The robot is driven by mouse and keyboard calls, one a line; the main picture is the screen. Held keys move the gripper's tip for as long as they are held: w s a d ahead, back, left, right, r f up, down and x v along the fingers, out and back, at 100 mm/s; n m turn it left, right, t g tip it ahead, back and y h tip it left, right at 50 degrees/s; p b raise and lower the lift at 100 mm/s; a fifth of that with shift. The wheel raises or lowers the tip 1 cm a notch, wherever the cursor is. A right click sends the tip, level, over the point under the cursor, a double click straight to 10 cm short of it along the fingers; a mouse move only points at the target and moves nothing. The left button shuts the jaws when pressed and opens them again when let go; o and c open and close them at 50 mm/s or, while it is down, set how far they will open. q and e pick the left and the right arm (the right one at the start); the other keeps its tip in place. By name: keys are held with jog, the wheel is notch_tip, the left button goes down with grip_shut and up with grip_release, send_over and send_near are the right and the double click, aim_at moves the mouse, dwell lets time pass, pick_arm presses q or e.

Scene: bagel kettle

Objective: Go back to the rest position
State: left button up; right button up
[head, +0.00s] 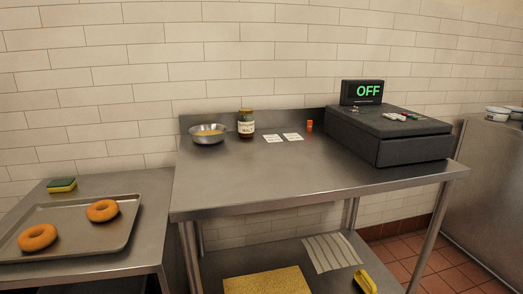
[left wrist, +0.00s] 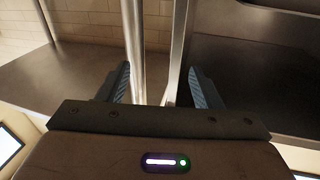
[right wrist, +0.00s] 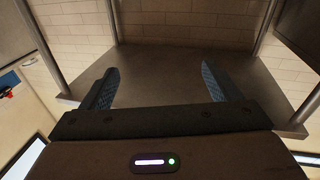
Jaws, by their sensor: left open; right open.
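My left gripper (left wrist: 158,88) shows in the left wrist view with its two fingers spread apart and nothing between them. It points toward metal table legs and a shelf. My right gripper (right wrist: 160,88) shows in the right wrist view, also open and empty, facing a flat grey surface between metal legs with a tiled wall behind. Neither gripper shows in the head view. Two bagels (head: 103,210) (head: 37,237) lie on a metal tray (head: 130,233) at the left, away from both grippers.
The steel table (head: 270,185) has a clear middle. On it are a metal bowl (head: 208,138), a jar (head: 246,124), an orange item (head: 309,126) and a dark box (head: 390,140) under an OFF sign (head: 361,92). A sponge (head: 62,185) lies behind the tray. A lower shelf (head: 210,262) holds a yellow mat (head: 266,281).

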pick_arm(q)
jog(key=s+a+f+g+p, duration=0.3)
jog(key=s+f+g+p, duration=0.7)
jog(key=s+f, duration=0.7)
pick_arm(e)
jog(key=s+d+f+g, duration=0.3)
jog(key=s+f+g, duration=0.7)
jog(key=s+f, duration=0.7)
pick_arm(q)
jog(key=s+a+f+g+p, duration=0.1)
jog(key=s+f+g+p, duration=0.2)
jog(key=s, duration=0.7)
jog(key=s+a+f+g+y+p, duration=0.1)
jog(key=s+f+g+p, duration=0.2)
jog(key=s, duration=0.8)
notch_tip(320, 180, down, 2)
jog(key=shift+s+a+f+g, duration=0.1)
jog(key=shift+s+a+g, duration=0.15)
jog(key=shift+g, duration=0.35)
pick_arm(e)
jog(key=s+d+f+g, duration=0.1)
jog(key=s+f+g, duration=0.2)
jog(key=s, duration=0.7)
jog(key=s+d+f+g+h, duration=0.1)
jog(key=s+f+g, duration=0.3)
jog(key=s, duration=0.7)
jog(key=shift+d+f, duration=0.2)
jog(key=shift+f, duration=0.45)
